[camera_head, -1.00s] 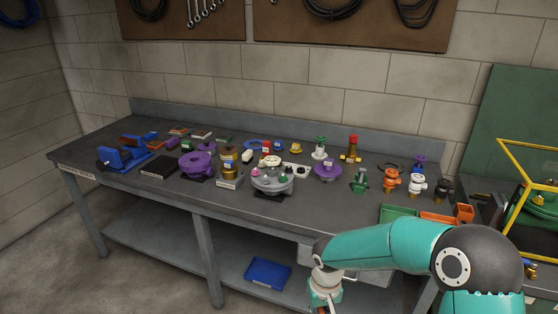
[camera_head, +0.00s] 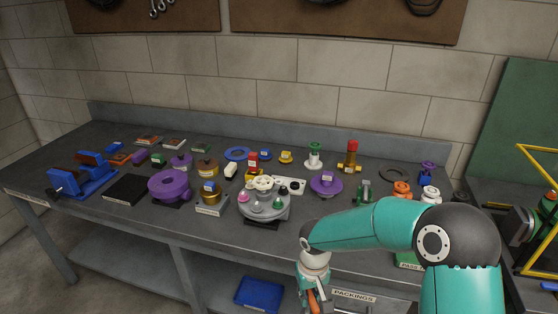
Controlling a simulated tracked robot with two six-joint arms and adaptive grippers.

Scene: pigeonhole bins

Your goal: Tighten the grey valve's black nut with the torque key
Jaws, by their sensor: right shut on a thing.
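A round grey valve body (camera_head: 264,203) sits on the bench left of my right arm. It carries a pale handwheel (camera_head: 263,183) and several small coloured knobs. A small black piece (camera_head: 283,191) shows at its right edge; I cannot tell surely that it is the nut. My right gripper (camera_head: 313,304) is low in front of the bench edge, partly cut off by the bottom of the view. It is shut on an orange thing (camera_head: 313,299); too little shows to tell whether this is the torque key. My left gripper is not in view.
Purple flanged parts (camera_head: 169,186) (camera_head: 326,184) stand to either side of the grey valve. A blue vise (camera_head: 82,178) is at the left. Small valves (camera_head: 364,191) stand behind my right arm. A "PACKINGS" drawer (camera_head: 354,296) is below. A yellow frame (camera_head: 540,225) stands at the right.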

